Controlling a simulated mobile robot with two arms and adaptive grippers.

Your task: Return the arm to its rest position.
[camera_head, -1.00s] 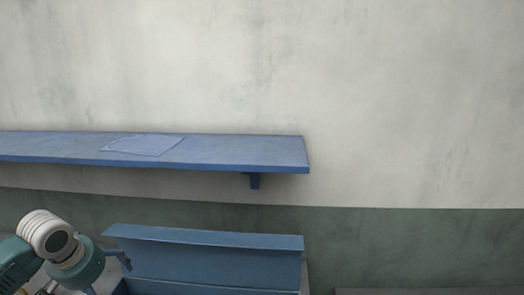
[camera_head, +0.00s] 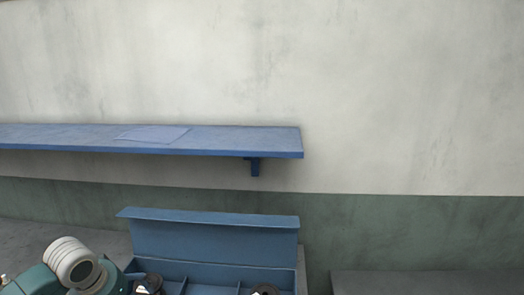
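My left arm (camera_head: 72,265) shows at the lower left, a teal link with a white ringed joint. It is in front of the left end of an open blue box (camera_head: 215,240). The fingers of my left gripper do not show; a small dark part by the teal joint is too unclear to name. My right arm and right gripper are out of view. A dark round spool-like thing (camera_head: 150,284) sits at the box's left, and another (camera_head: 265,290) is cut off by the bottom edge.
The box's raised back panel stands up below a blue wall shelf (camera_head: 230,140) with a flat blue sheet (camera_head: 152,134) on it. A grey surface (camera_head: 45,240) lies at the left and a dark grey one (camera_head: 420,283) at the lower right. Thin dividers split the box.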

